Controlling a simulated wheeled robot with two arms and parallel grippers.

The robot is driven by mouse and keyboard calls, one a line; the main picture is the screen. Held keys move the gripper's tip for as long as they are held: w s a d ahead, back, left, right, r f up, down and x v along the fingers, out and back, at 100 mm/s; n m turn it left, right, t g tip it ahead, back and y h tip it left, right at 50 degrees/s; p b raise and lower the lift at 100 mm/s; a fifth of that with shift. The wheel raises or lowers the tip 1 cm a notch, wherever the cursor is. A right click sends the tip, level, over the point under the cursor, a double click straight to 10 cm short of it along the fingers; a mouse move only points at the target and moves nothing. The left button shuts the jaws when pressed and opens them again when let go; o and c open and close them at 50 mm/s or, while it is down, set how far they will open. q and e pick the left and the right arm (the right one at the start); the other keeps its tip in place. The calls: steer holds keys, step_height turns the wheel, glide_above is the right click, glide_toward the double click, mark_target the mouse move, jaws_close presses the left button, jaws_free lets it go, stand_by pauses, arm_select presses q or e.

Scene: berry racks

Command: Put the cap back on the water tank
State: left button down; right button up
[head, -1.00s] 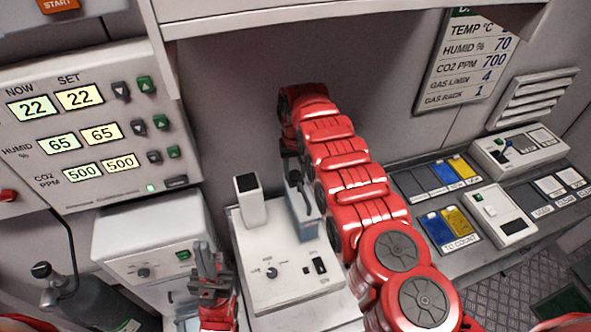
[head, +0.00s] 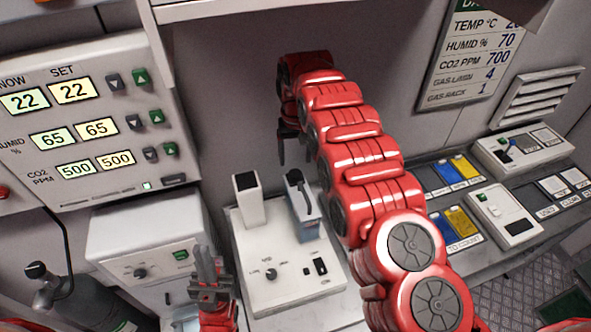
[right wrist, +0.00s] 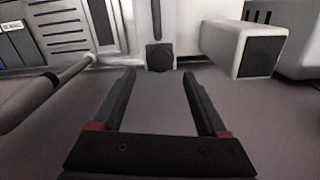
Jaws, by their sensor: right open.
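On the white bench unit (head: 282,284) stands a blue-grey box (head: 304,222) with a black lever-like part on top. A white post (head: 250,205) with a black top stands to its left. I cannot tell for sure which part is the water tank, and no loose cap is clearly visible. My right gripper (head: 293,150) hangs behind and above the box, apart from it. In the right wrist view it is open and empty (right wrist: 158,82), with a dark square-ended part (right wrist: 160,57) just past its tips. My left gripper (head: 207,268) is low, left of the unit.
A control panel (head: 90,120) with number displays is at the left, above a white cabinet (head: 145,235). A dark gas cylinder (head: 85,300) stands lower left. A counter with blue and yellow cards (head: 455,225) is at the right. An overhanging shelf (head: 330,12) crosses the top.

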mark_target(296, 173)
step_height(296, 173, up, 7)
steer(key=shift+f, duration=0.2)
stand_by(0.6)
